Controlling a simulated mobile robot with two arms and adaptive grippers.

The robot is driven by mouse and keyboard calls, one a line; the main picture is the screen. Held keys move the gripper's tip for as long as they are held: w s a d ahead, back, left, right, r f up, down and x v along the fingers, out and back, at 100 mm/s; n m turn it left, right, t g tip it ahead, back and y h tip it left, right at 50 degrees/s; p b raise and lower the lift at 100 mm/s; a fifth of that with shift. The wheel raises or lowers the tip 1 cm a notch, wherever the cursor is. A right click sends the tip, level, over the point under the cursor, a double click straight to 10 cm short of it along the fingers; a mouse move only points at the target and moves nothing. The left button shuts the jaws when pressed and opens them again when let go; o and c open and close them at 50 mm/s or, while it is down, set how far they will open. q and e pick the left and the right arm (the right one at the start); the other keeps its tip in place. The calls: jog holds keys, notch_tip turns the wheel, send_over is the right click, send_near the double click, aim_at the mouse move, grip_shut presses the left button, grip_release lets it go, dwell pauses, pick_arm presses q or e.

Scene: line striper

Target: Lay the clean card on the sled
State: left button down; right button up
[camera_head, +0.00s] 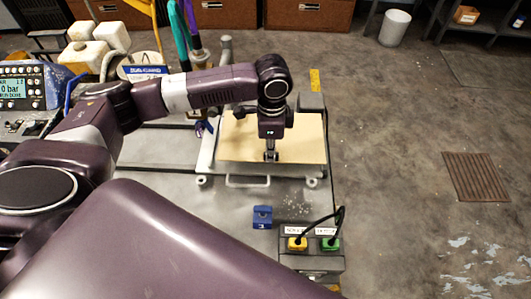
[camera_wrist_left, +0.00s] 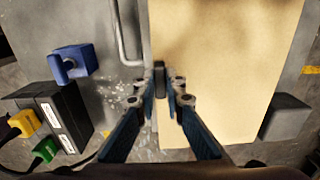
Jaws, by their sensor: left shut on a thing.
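The card (camera_head: 237,135) is a plain cream sheet lying flat over the grey metal sled (camera_head: 206,158), which has a handle (camera_head: 248,183) on its near side. I cannot tell whether the card rests fully on the sled. My left gripper (camera_head: 271,156) points down at the card's near edge. In the left wrist view the gripper (camera_wrist_left: 168,98) is shut on a small dark tab at the edge of the card (camera_wrist_left: 225,60). The fingers hide part of that edge. My right gripper is not in view.
A blue block (camera_head: 262,217) sits on the grey bench in front of the sled. A gauge unit (camera_head: 22,88) and white canisters (camera_head: 88,56) are at left.

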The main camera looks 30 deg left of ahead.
pick_arm(q)
jog(key=shift+s+a, duration=0.4)
jog(key=shift+a, duration=0.25)
notch_tip(320, 180, down, 4)
jog(key=shift+w+r+p, duration=0.1)
jog(key=shift+r+p, duration=0.1)
jog(key=shift+p, duration=0.4)
jog(key=c, duration=2)
grip_release()
notch_tip(320, 180, up, 11)
jog(key=shift+f+b, duration=0.1)
jog(key=shift+b, duration=0.95)
jog(key=shift+r, duration=0.65)
